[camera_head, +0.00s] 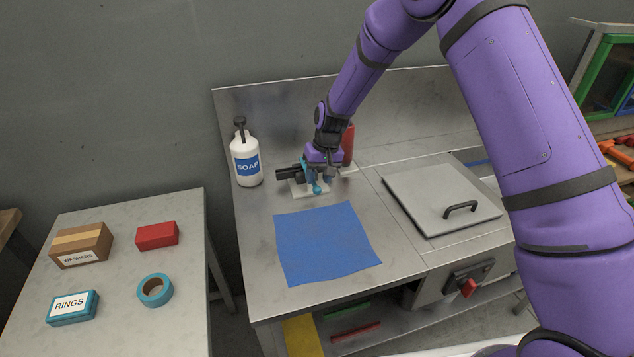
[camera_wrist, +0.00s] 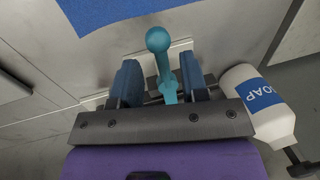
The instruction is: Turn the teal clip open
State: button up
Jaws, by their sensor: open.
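The teal clip (camera_wrist: 160,60) shows in the wrist view as a lever with a round ball end, pointing away from my gripper. In the head view its ball end (camera_head: 318,188) shows below my gripper, over a small white base plate (camera_head: 298,190) on the steel bench. My gripper (camera_wrist: 160,78) is open, with one blue finger on each side of the teal lever. I see a gap between the lever and the fingers. The lower part of the clip is hidden behind the gripper's body.
A soap bottle (camera_head: 246,158) stands left of the clip. A red object (camera_head: 348,143) is just behind my gripper. A blue cloth (camera_head: 325,243) lies in front. A grey lid with a black handle (camera_head: 440,197) is to the right. A side table with boxes (camera_head: 82,244) stands at left.

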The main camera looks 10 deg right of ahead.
jog(key=shift+a+f, duration=0.25)
jog(key=shift+f, duration=0.9)
grip_shut()
